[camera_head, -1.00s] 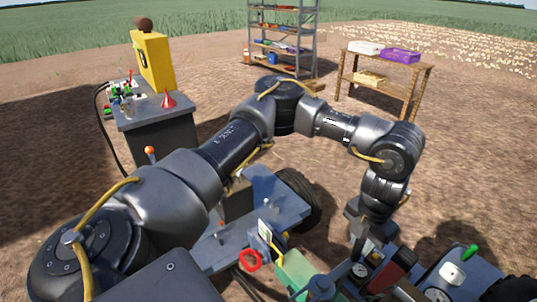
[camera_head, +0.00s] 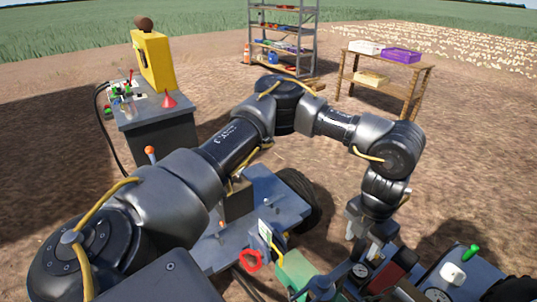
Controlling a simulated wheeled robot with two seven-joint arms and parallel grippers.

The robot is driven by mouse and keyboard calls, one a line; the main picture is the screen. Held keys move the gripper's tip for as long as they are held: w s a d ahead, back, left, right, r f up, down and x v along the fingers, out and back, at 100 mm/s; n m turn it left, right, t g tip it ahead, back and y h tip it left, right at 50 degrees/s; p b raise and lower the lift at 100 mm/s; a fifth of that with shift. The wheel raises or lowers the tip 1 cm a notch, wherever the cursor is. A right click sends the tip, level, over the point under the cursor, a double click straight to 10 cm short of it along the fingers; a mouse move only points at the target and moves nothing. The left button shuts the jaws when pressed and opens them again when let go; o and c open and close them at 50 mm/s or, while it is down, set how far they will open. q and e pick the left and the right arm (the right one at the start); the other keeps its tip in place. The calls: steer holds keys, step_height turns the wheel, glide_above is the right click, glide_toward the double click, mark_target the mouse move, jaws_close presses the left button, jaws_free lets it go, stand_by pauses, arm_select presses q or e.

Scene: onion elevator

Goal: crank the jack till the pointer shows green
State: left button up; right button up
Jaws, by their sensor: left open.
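My left arm arches across the view and its left gripper (camera_head: 363,246) points down at the lower right, over the dark machinery there. Its jaws are open, and its fingertips are partly lost among the dark parts. A small round dial (camera_head: 360,270) sits just below it, next to a dark red block (camera_head: 389,274). A larger dial (camera_head: 437,296) is cut by the bottom edge. I cannot make out a pointer or green mark on either dial, nor clearly tell the jack's crank from the parts under the gripper. My right gripper is not in view.
A blue-grey wheeled frame (camera_head: 285,200) with a red ring handle (camera_head: 251,261) stands left of the gripper. A green-handled part (camera_head: 470,251) lies to its right. A grey cabinet (camera_head: 160,140), a shelf rack (camera_head: 283,40) and a wooden table (camera_head: 383,75) stand farther back on open soil.

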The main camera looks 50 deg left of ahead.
arm_select(q)
steer(key=shift+r+p, duration=3.65)
steer(key=shift+r, duration=0.85)
